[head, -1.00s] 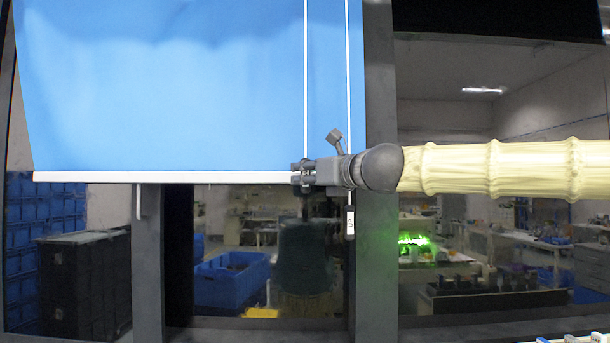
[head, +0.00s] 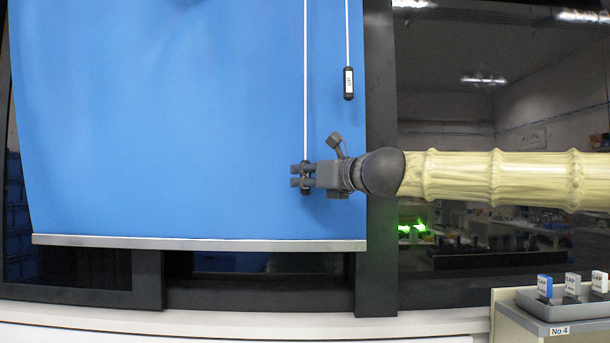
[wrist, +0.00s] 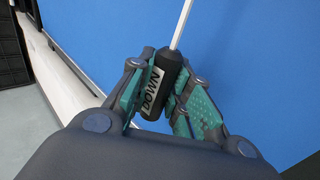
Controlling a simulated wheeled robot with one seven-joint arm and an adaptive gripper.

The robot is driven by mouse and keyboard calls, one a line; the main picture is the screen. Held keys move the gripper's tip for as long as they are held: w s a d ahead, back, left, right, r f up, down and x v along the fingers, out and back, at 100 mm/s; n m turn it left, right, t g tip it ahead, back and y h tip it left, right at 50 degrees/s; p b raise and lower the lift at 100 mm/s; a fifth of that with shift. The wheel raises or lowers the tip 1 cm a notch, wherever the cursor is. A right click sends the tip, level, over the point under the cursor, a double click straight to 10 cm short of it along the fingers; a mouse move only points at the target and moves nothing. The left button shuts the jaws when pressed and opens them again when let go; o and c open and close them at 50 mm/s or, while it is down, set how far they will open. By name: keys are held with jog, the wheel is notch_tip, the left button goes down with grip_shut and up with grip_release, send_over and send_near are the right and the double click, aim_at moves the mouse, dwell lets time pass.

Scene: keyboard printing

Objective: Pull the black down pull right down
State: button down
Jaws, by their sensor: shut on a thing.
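The black down pull (wrist: 167,84) hangs on a white cord and bears a white label reading DOWN in the wrist view. My gripper (head: 302,176) is shut on it, with the teal finger pads on either side of the pull. In the head view the fingers mostly cover the pull. The blue blind (head: 150,130) hangs in front of the window, and its pale bottom bar (head: 200,243) is below my gripper, near the lower window frame. The other black pull (head: 348,84), labelled UP, hangs higher, to the upper right of my gripper.
A dark window frame post (head: 377,270) stands right of the blind. A pale sill (head: 230,323) runs along the bottom. A grey tray (head: 570,309) with several small labelled boxes sits on a cabinet at the lower right.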

notch_tip(320, 180, down, 11)
jog(key=b, duration=0.8)
jog(key=shift+f+b, duration=0.2)
jog(key=shift+b, duration=0.15)
jog(key=shift+f, duration=0.1)
jog(key=shift+a+f, duration=0.1)
jog(key=shift+f, duration=0.1)
jog(key=c, duration=1.3)
grip_release()
jog(key=shift+r, duration=0.2)
jog(key=shift+d, duration=0.2)
jog(key=v, duration=1.2)
jog(key=shift+a, duration=0.1)
